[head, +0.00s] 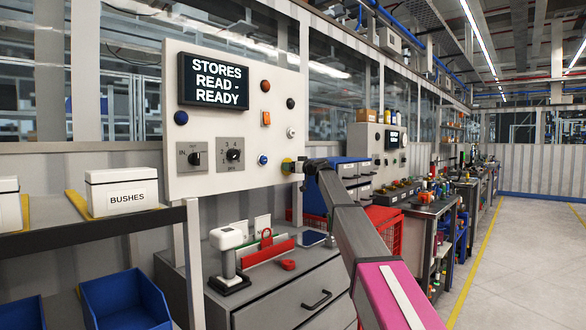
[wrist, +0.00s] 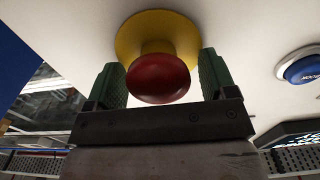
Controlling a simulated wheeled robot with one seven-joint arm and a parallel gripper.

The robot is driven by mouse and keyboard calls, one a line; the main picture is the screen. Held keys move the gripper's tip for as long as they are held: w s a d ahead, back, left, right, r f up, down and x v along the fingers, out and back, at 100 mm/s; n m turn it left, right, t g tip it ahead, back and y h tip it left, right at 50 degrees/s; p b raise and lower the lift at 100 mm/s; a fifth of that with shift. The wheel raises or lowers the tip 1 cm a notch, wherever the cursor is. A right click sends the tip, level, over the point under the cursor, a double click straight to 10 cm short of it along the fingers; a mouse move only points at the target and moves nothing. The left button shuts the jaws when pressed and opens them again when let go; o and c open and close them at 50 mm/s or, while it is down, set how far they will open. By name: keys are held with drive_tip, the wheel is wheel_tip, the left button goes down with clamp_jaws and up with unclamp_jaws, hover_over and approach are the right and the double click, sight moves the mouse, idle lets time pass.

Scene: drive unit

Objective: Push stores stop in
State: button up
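The stores stop is a red mushroom button (wrist: 159,78) on a round yellow base (wrist: 150,30), on the white panel (head: 230,120). In the wrist view it fills the middle. My gripper (head: 299,167) is at the button. In the wrist view its two green-padded fingers stand apart, one on each side of the red head. I cannot tell whether they touch it. The screen (head: 214,82) reads "STORES READ - READY".
A blue button (wrist: 303,68) sits right of the stop in the wrist view. The panel also carries a blue button (head: 263,160), a white button (head: 291,132) and two rotary switches. Below stands a grey cabinet (head: 290,290) with a scanner (head: 228,255). Floor is clear at right.

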drive_tip(key=shift+s+d, duration=0.1)
drive_tip(key=v, duration=1)
drive_tip(key=shift+s+d, duration=0.2)
